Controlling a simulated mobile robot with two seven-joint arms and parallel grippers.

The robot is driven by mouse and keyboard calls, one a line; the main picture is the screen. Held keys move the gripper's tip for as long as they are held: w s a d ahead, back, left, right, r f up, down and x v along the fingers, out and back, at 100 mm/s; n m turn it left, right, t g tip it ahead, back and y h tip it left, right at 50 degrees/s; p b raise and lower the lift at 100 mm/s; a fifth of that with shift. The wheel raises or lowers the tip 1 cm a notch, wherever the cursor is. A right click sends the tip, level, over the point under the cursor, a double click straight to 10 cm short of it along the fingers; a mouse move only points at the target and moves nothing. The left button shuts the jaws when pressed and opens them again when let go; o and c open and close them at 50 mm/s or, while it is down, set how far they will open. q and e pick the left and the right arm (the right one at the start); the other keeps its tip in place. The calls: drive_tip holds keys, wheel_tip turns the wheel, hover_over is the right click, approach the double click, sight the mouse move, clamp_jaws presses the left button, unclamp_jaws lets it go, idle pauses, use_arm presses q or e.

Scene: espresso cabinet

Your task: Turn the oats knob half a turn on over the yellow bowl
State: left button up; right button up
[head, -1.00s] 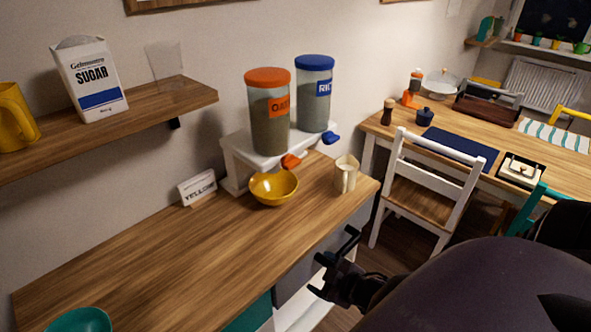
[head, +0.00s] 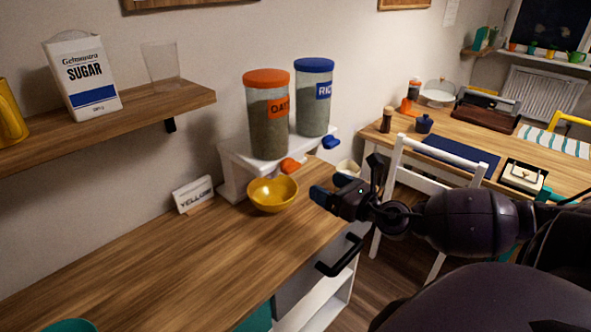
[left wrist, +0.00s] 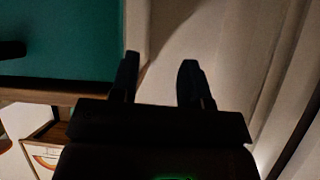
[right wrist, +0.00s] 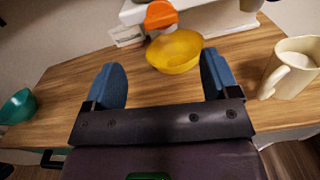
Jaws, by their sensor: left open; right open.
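The oats dispenser (head: 268,122), a clear cylinder with an orange lid, stands on a white stand. Its orange knob (head: 290,166) sticks out at the front and also shows in the right wrist view (right wrist: 160,15). The yellow bowl (head: 272,196) sits on the counter just below the knob; it also shows in the right wrist view (right wrist: 175,52). My right gripper (right wrist: 160,82) is open and empty, to the right of the bowl and apart from it and the knob. My left gripper (left wrist: 158,75) is open and empty, outside the head view.
The rice dispenser (head: 314,100) with its blue knob (head: 331,142) stands beside the oats one. A cream pitcher (right wrist: 295,68) is right of my right gripper. A "YELLOW" card (head: 193,194) stands left of the bowl.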

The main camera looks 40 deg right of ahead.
sight(296, 168)
drive_tip(key=shift+n, duration=0.6)
drive_tip(key=shift+w+a, duration=0.2)
drive_tip(key=shift+w, duration=2.5)
drive_tip(key=shift+w+a, duration=0.2)
drive_tip(key=shift+w, duration=2.5)
drive_tip(key=c, duration=0.9)
